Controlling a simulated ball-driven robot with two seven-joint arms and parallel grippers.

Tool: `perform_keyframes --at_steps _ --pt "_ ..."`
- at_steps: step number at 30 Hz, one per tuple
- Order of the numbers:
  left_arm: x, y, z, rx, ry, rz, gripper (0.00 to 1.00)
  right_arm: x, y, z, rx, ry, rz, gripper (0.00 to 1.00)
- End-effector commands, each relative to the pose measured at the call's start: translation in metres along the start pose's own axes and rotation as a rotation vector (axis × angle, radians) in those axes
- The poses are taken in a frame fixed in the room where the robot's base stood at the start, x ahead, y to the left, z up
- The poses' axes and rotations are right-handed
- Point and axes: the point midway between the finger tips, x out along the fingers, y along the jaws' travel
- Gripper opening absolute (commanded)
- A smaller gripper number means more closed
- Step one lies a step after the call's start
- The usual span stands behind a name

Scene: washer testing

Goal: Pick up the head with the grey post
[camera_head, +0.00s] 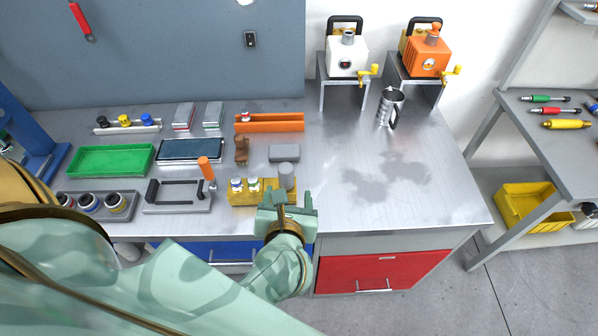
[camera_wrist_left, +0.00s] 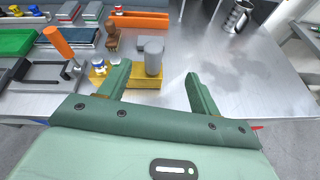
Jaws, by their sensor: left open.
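A head with a thick grey post (camera_head: 286,172) stands upright at the right end of a yellow block (camera_head: 240,197) near the bench's front edge. In the left wrist view the grey post (camera_wrist_left: 153,57) rises from the block, a little left of the middle. My left gripper (camera_head: 288,198) is open and in front of the post. In the left wrist view its fingers (camera_wrist_left: 157,76) are apart with nothing held; the post lies beyond the gap, nearer the left finger. My right gripper is not in view.
An orange-handled tool (camera_head: 206,170) stands just left of the block. A grey block (camera_head: 284,153), a brown piece (camera_head: 241,150) and an orange tray (camera_head: 270,127) lie behind. A steel mug (camera_head: 390,107) stands farther right.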

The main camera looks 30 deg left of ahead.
Motion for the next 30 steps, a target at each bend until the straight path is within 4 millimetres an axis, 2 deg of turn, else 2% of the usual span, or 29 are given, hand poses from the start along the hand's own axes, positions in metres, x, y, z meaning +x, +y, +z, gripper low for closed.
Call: perform_keyframes --at_steps 3,5,8,15,18,25,30 --pt "0.001 0.004 -0.02 -0.142 0.105 0.025 0.63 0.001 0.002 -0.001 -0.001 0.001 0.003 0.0" --pt "0.006 0.006 -0.022 -0.167 0.113 0.035 0.63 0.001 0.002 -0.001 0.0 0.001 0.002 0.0" --pt "0.025 0.006 -0.024 -0.168 0.109 0.035 0.63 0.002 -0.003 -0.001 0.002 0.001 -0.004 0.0" --pt "0.084 0.007 -0.03 -0.164 0.107 0.036 0.63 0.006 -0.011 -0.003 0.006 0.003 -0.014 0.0" --pt "0.1 0.007 -0.032 -0.165 0.108 0.035 0.63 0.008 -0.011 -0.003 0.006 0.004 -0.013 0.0" --pt "0.12 0.006 -0.034 -0.163 0.107 0.035 0.63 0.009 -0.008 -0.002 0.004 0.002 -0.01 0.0" --pt "0.148 0.002 -0.038 -0.162 0.107 0.036 0.63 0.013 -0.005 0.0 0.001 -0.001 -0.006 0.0"
